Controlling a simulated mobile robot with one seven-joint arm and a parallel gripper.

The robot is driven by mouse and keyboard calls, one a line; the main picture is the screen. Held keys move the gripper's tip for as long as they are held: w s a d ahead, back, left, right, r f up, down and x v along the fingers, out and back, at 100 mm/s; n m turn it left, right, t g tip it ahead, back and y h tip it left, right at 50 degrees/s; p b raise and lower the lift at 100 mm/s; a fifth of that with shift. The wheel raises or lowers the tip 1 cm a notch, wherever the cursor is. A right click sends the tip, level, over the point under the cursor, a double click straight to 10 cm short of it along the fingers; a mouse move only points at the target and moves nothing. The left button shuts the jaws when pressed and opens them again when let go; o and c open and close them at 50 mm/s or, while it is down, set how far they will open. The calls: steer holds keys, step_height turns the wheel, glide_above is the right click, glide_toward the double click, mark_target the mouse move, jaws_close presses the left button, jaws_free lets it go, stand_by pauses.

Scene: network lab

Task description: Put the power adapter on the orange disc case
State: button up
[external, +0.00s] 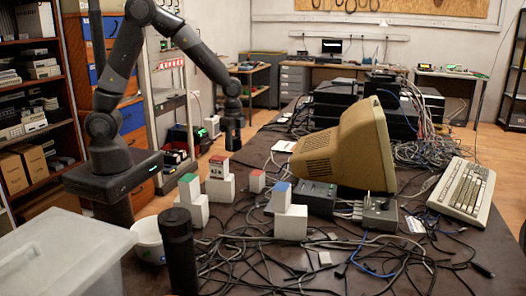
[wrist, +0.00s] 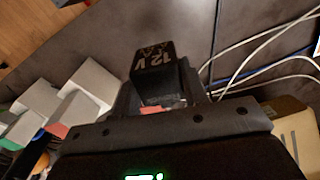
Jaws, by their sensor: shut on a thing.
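The power adapter (wrist: 160,78) is a black block with "12 V" printed on it. My gripper (wrist: 160,100) is shut on it in the wrist view, with a finger on each side. In the external view my gripper (external: 232,138) hangs pointing down above the left edge of the dark table, and the held adapter is hard to tell from the black fingers there. I cannot make out an orange disc case in either view. A small reddish patch shows beneath the adapter in the wrist view, but what it belongs to is unclear.
White blocks with coloured tops (external: 220,180) stand below and near my gripper. A beige monitor (external: 345,150), a keyboard (external: 462,190) and a grey box (external: 380,214) stand to the right. Loose cables (external: 340,250) cover the front table. A bare dark strip lies behind the blocks.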

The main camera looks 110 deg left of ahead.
steer(key=w+a+n, duration=0.1)
steer(key=w+a, duration=0.7)
steer(key=a, duration=0.4)
steer(key=n, duration=0.1)
glide_above(280, 147)
step_height(280, 147, down, 6)
steer(key=shift+r, duration=0.1)
steer(key=shift+f, duration=2)
steer(key=shift+f, duration=0.15)
steer(key=o, duration=1.1)
